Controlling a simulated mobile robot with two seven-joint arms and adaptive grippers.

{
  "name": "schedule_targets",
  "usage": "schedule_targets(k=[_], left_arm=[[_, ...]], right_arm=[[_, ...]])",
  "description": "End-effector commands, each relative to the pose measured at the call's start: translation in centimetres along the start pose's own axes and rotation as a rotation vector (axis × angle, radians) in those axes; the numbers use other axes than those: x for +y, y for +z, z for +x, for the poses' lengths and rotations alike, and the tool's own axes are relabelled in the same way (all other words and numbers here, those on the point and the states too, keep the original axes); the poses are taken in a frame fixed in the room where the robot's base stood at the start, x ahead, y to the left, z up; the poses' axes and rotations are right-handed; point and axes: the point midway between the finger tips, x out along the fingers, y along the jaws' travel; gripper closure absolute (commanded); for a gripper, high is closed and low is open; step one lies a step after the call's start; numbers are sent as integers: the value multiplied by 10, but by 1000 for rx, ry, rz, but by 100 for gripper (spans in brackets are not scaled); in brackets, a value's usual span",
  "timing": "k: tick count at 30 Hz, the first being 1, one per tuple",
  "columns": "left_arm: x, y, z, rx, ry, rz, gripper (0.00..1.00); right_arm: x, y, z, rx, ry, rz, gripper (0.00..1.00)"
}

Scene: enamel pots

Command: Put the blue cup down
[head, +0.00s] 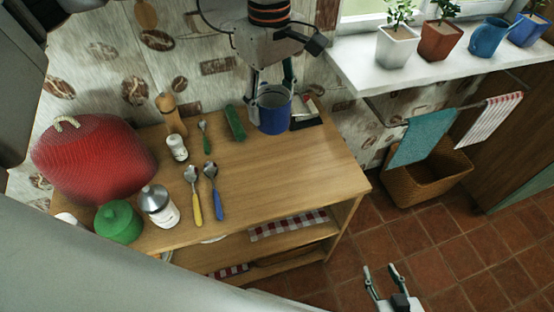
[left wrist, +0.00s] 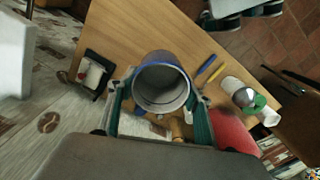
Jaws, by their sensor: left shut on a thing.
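The blue cup (head: 274,115) is upright at the back right of the wooden cabinet top (head: 285,165). My left gripper (head: 271,92) reaches down from above and is shut on the cup. In the left wrist view the cup (left wrist: 161,84) sits between the two fingers, its open grey inside facing the camera. I cannot tell whether its base touches the wood. My right gripper (head: 380,270) is open and empty, low over the tiled floor at the bottom of the head view.
A green block-like item (head: 235,122) lies just left of the cup, and a dark tray (head: 306,115) is just right. The top's right front is clear.

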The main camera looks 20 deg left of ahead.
Motion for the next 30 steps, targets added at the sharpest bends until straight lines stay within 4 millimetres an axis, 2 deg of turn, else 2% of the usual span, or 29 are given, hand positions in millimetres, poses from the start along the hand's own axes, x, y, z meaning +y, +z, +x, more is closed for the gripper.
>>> schedule_targets(k=[7, 15, 19, 26, 30], left_arm=[[-2, 1, 59, -5, -7, 2, 78], [-2, 1, 122, -3, -5, 2, 78], [-1, 1, 142, -2, -3, 2, 78], [-1, 0, 156, -1, -2, 2, 78], [-2, 1, 174, -3, -4, 2, 78]], right_arm=[[-3, 10, 0, -13, -4, 1, 60], [-2, 8, 2, -8, -2, -2, 60], [-1, 3, 2, 0, 1, -4, 60], [0, 3, 3, 1, 3, -5, 60], [0, 5, 4, -1, 3, -6, 60]])
